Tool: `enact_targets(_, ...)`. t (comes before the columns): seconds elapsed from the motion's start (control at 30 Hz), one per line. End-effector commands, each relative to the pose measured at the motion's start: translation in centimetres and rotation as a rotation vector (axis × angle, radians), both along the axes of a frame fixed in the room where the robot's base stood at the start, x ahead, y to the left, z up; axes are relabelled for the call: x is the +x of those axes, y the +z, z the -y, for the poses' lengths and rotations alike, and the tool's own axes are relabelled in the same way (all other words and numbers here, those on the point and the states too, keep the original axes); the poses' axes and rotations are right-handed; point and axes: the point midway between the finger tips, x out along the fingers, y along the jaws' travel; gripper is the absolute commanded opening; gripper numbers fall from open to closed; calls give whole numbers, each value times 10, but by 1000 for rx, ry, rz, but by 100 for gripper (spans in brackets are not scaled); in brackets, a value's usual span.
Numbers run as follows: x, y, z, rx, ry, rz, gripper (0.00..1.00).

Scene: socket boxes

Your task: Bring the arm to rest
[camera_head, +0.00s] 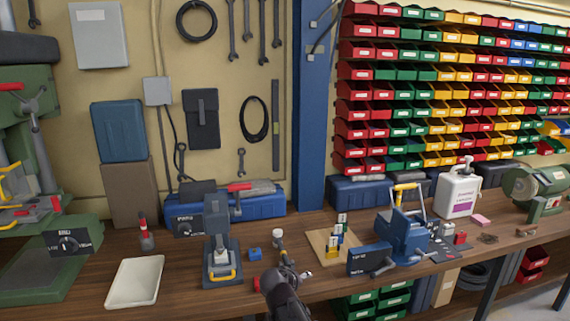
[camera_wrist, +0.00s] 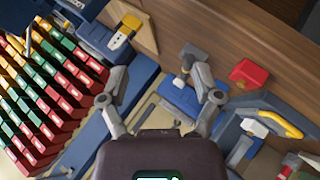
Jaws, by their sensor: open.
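My gripper (camera_head: 289,268) is above the front part of the wooden workbench (camera_head: 185,262), low in the middle of the head view. In the wrist view my gripper (camera_wrist: 160,78) has its two grey fingers spread apart, with nothing held between them. A blue block with a grey piece (camera_wrist: 183,92) shows beyond the gap between the fingers; I cannot tell its distance. A small blue block (camera_head: 255,254) lies on the bench left of the gripper. A small white-topped item (camera_head: 278,239) stands just behind the gripper.
A grey-blue press with a yellow handle (camera_head: 221,255) and a white tray (camera_head: 135,281) are to the left. A wooden board with small coloured pieces (camera_head: 331,246) and a blue vise-like device (camera_head: 402,235) are to the right.

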Motion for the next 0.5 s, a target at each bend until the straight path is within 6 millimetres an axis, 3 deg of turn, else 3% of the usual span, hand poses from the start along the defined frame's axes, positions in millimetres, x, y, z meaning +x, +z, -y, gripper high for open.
enact_targets(0.03, -13, -4, 21, 33, -46, -46, 82)
enact_targets(0.2, -50, -23, 66, 157, -173, -210, 82)
enact_targets(0.5, -125, -42, 114, 406, -332, -490, 82)
